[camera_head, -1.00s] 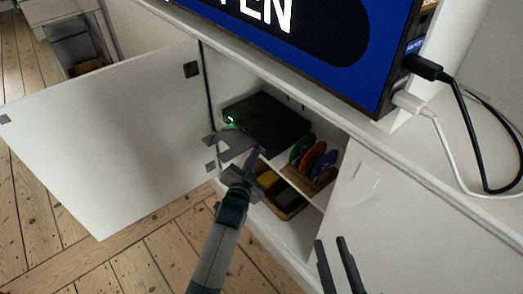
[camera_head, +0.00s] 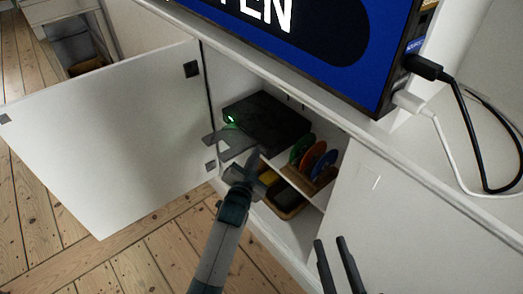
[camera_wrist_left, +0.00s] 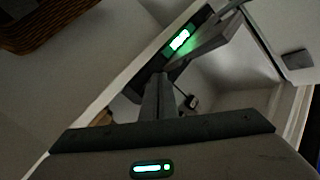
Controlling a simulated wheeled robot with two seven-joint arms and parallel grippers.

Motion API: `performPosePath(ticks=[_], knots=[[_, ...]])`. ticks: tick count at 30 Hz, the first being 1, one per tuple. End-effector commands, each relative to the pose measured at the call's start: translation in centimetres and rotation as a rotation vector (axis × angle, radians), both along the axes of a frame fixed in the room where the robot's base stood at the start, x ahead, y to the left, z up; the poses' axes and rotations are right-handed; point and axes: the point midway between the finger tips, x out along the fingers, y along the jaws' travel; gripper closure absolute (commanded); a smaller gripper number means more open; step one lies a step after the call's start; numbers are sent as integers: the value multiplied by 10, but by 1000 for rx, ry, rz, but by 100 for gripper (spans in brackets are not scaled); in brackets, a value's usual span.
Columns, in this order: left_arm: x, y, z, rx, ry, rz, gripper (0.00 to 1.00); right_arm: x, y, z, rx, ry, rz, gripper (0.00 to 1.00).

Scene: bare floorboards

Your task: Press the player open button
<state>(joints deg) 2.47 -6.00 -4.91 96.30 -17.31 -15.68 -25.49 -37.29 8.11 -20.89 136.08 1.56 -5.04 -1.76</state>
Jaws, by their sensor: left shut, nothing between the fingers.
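The black player (camera_head: 270,122) sits on the upper shelf inside the open white cabinet, under the TV. A green light (camera_head: 231,119) glows at its left front; a bright green display (camera_wrist_left: 180,40) shows in the left wrist view. My left gripper (camera_head: 228,143) is shut and empty, close in front of the player's front face. Whether it touches the player I cannot tell. The open button cannot be made out. My right gripper (camera_head: 334,262) is open and empty at the bottom, outside the cabinet.
The cabinet door (camera_head: 110,135) stands open at the left. Coloured discs (camera_head: 312,156) stand in a rack right of the player. A tray (camera_head: 284,198) holds things on the lower shelf. The TV (camera_head: 330,50) and cables (camera_head: 465,110) are above.

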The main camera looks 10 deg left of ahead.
Motion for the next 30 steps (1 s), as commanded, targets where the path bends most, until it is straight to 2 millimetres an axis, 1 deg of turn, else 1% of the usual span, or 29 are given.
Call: performPosePath(ticks=[16,25,30], knots=[[1,-1,0,0,0,0,100,0,0,2,0,-1,0,69],[-8,7,1,0,2,0,100,0,0,12,0,0,0,69],[-12,9,1,0,0,0,100,0,0,14,0,0,0,69]])
